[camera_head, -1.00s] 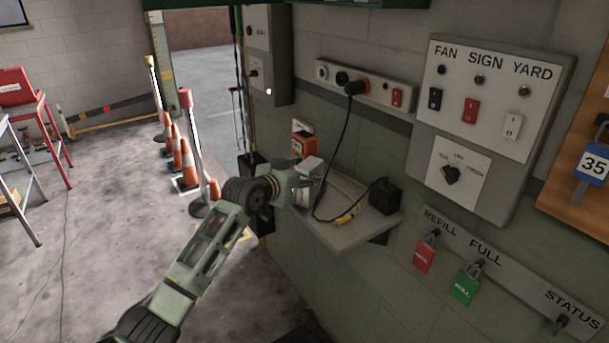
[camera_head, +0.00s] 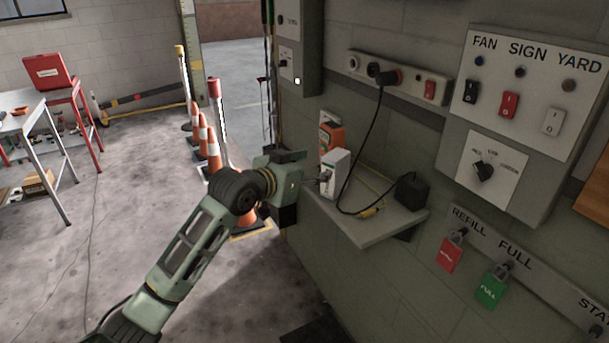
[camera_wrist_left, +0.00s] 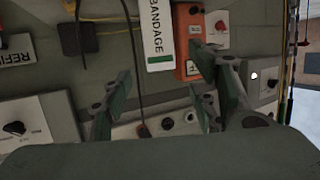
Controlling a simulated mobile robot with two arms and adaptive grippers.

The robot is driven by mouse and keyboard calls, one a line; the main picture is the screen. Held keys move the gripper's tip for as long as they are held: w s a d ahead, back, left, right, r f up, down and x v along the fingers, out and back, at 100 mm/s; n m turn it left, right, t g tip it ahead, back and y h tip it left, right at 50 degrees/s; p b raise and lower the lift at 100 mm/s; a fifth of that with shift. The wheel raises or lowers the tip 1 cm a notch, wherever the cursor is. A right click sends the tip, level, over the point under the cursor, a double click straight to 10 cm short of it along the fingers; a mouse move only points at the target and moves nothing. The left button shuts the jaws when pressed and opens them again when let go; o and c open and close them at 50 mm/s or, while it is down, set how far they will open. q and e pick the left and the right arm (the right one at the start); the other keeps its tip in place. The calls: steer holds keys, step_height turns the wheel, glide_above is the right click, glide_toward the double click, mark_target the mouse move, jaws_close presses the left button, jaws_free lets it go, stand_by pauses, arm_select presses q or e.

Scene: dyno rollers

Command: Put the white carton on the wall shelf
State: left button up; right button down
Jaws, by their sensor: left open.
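The white carton (camera_head: 335,172) stands upright on the left end of the wall shelf (camera_head: 372,234). In the left wrist view the carton (camera_wrist_left: 157,30) shows a green stripe and the word BANDAGE. My left gripper (camera_head: 308,165) is just left of the carton in the head view, apart from it. In the left wrist view its fingers (camera_wrist_left: 160,90) are spread wide and empty, with the carton beyond them. My right gripper is in no view.
An orange box (camera_head: 331,133) is behind the carton. A black adapter (camera_head: 411,191) and its cable lie on the shelf to the right. A socket strip (camera_head: 400,80) and switch panel (camera_head: 530,85) are on the wall above. Padlocks (camera_head: 491,290) hang below right.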

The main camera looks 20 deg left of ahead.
arm_select(q)
steer(key=v, duration=0.2)
steer(key=shift+s, duration=0.25)
steer(key=s+a+f+n+g+y, duration=0.1)
steer(key=a+f+g, duration=0.1)
steer(key=f, duration=1.2)
steer(key=s+a+f+n+g+y, duration=0.1)
steer(key=a+f, duration=0.1)
steer(key=f, duration=1.2)
steer(key=s+f+g+y, duration=0.1)
steer(key=s+f+g, duration=0.1)
steer(key=s+f, duration=0.7)
steer(key=s+f+g+y, duration=0.15)
steer(key=s+f, duration=0.25)
steer(key=f, duration=0.9)
steer(key=s+d+f+g, duration=0.1)
steer(key=s+f+g, duration=0.1)
steer(key=s+f, duration=0.65)
steer(key=s+d+f+g, duration=0.2)
steer(key=s+f, duration=0.4)
steer(key=s, duration=0.6)
steer(key=s+d+f+g, duration=0.1)
steer(key=s+d+f, duration=0.1)
steer(key=s, duration=0.9)
steer(key=s+d+f+m+g, duration=0.1)
steer(key=s+f, duration=0.4)
steer(key=s, duration=0.7)
steer(key=shift+d+g+h, duration=0.35)
steer(key=shift+d+h, duration=0.1)
steer(key=shift+d, duration=0.35)
